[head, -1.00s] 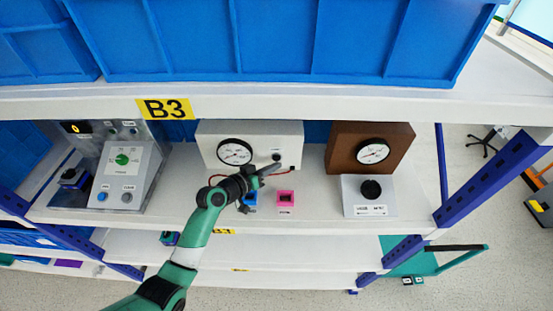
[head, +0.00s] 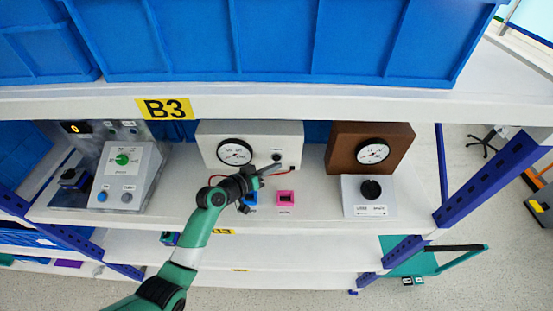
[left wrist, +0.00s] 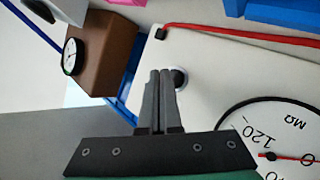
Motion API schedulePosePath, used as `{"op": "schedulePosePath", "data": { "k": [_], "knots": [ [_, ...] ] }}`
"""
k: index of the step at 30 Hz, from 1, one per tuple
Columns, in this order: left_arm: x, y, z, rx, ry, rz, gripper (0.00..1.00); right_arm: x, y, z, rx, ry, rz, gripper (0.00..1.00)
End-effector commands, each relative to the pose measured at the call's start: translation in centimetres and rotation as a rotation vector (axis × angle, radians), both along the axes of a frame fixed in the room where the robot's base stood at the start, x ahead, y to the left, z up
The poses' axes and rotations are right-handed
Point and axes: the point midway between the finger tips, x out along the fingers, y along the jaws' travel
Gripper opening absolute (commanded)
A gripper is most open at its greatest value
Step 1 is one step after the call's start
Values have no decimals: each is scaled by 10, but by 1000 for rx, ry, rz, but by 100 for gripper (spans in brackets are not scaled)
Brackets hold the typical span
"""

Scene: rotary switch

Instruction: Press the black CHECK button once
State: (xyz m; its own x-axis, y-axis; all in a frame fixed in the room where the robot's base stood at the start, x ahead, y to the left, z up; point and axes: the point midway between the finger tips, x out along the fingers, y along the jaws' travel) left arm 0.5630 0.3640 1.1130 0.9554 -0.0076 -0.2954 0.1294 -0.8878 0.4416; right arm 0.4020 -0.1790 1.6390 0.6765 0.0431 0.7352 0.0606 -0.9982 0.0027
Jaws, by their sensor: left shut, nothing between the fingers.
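The white meter box (head: 262,133) has a round MΩ dial (head: 236,152) and a small black button (head: 277,156) on its front. I take this button for CHECK; its label is too small to read. My left gripper (head: 277,167) is shut and empty, just in front of the box and close below the button in the head view. In the left wrist view the shut fingertips (left wrist: 160,73) overlap the left side of the black button (left wrist: 180,78) and its pale ring. I cannot tell whether they touch it. My right gripper is not in view.
A pink block (head: 285,198) and a partly hidden blue block (head: 251,198) stand in front of the box. A red lead (left wrist: 240,34) runs from the box. A brown meter box (head: 345,150) and a black knob (head: 371,190) are to the right. A grey console (head: 142,173) is left.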

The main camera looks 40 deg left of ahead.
Motion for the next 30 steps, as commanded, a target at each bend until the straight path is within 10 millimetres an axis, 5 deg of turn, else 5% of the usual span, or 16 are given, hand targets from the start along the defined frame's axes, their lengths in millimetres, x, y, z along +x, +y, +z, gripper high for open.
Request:
{"op": "schedulePosePath", "data": {
  "k": [30],
  "knots": [
    [7, 6, 0, 0, 0, 0, 0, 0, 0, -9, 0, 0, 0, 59]
  ]
}}
